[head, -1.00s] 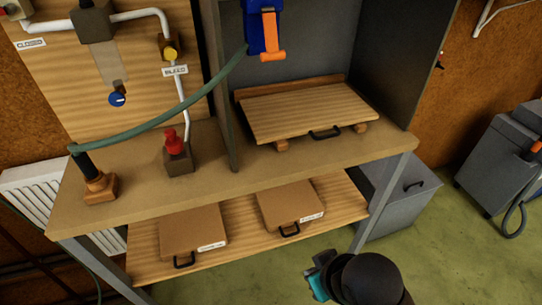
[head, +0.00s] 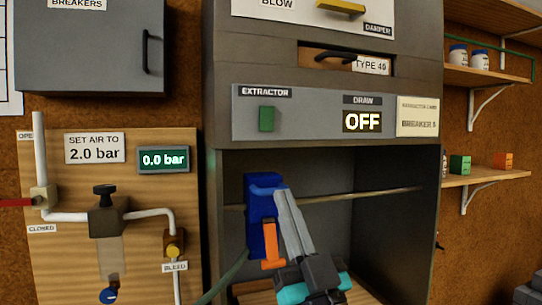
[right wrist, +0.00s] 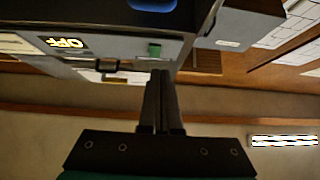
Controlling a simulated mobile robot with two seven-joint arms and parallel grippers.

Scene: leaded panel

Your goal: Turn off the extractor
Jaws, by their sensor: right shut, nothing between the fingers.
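The extractor panel (head: 310,125) is a grey strip on the cabinet front, labelled EXTRACTOR, with a green rectangular switch (head: 267,118) under the label. A DRAW display (head: 362,121) on it reads OFF. The green switch also shows in the right wrist view (right wrist: 155,50), just beyond the fingertips, and the display appears upside down there (right wrist: 66,42). My right gripper (head: 282,192) is shut and empty, pointing up in front of the open cabinet, below the switch and apart from it in the head view. My left gripper is not in view.
A blue tool with an orange trigger (head: 262,215) hangs inside the cabinet, partly behind my right gripper. A green hose (head: 230,275) runs below it. Left is an air board (head: 60,255) with a display (head: 163,160) reading 0.0 bar. A breaker box (head: 80,60) hangs above it.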

